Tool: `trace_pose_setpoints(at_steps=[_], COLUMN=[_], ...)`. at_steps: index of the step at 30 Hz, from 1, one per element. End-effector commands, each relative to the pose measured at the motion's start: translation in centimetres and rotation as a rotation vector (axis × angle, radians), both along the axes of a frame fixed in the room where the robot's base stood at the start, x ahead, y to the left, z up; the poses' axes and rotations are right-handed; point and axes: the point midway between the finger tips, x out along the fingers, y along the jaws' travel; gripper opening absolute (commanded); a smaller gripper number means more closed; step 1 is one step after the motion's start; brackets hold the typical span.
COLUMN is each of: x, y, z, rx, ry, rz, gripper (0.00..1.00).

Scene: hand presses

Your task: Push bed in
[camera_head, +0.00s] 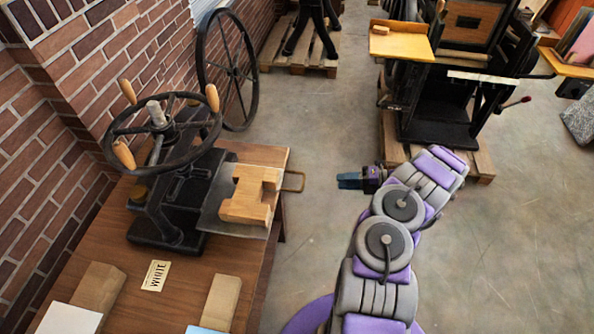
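The press bed (228,212) is a flat metal plate sticking out to the right from a black hand press (170,205). A wooden block (252,195) with a notched shape sits on it. A thin brass-coloured loop handle (296,181) shows at the bed's right side, past the table edge. The press has a large handwheel (160,125) with wooden grips on top. My gripper (350,181) is to the right of the handle, apart from it, with its dark blue fingers pointing left. The fingers are too small to tell whether they are open or shut.
A brick wall (60,130) lies left. A large spoked wheel (228,70) and a black press on a pallet (440,115) stand behind. Floor is clear at right.

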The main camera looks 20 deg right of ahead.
Motion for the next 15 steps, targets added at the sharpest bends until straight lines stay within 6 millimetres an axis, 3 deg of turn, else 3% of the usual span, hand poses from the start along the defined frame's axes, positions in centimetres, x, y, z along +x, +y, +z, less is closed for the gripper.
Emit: trace_pose_setpoints(at_steps=[7,15], x=[-0.4,2.0], y=[-0.5,2.6], z=[-1.3,-2.4], rx=[0.03,0.035], ry=[0.042,0.043], rz=[-0.041,-0.04], gripper=[0.38,0.38])
